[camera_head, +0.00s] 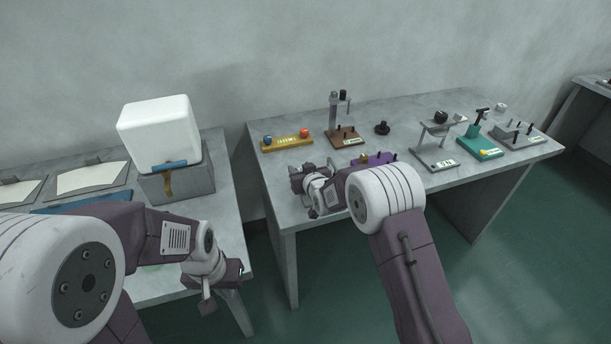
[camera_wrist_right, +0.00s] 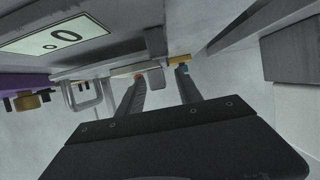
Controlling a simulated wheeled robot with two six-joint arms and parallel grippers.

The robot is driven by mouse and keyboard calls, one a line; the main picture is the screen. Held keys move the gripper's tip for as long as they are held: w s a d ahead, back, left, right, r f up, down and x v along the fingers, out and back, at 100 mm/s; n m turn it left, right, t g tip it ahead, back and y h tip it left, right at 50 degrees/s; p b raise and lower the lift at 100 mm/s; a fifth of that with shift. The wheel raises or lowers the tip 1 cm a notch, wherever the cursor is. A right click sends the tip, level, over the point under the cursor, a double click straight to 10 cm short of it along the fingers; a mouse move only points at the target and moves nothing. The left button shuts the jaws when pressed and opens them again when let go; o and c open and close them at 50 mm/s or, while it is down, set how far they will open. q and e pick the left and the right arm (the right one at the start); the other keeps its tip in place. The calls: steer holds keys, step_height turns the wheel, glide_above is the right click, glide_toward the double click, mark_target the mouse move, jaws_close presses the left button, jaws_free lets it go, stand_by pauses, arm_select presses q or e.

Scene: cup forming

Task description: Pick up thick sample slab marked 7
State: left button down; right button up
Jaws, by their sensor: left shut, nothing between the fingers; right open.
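I cannot make out a slab marked 7 in either view. In the right wrist view, a pale label (camera_wrist_right: 55,38) on a grey surface carries a round dark mark and a smaller one; I cannot read them as a 7. My right gripper (camera_head: 303,183) is low over the front left part of the right table, partly hidden by its own wrist. In the right wrist view its two fingers (camera_wrist_right: 160,88) stand apart with nothing held between them. My left gripper (camera_head: 224,281) is shut and empty by the front right corner of the left table.
The right table (camera_head: 285,205) carries a yellow block (camera_head: 287,144), a brown-based stand (camera_head: 346,138), a purple block (camera_head: 374,158), a grey stand (camera_head: 437,157), and a teal fixture (camera_head: 480,147). A white block (camera_head: 160,128) sits on a grey box (camera_head: 185,186) on the left table. A gap separates the tables.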

jaws_close()
steer(key=shift+r, duration=0.1)
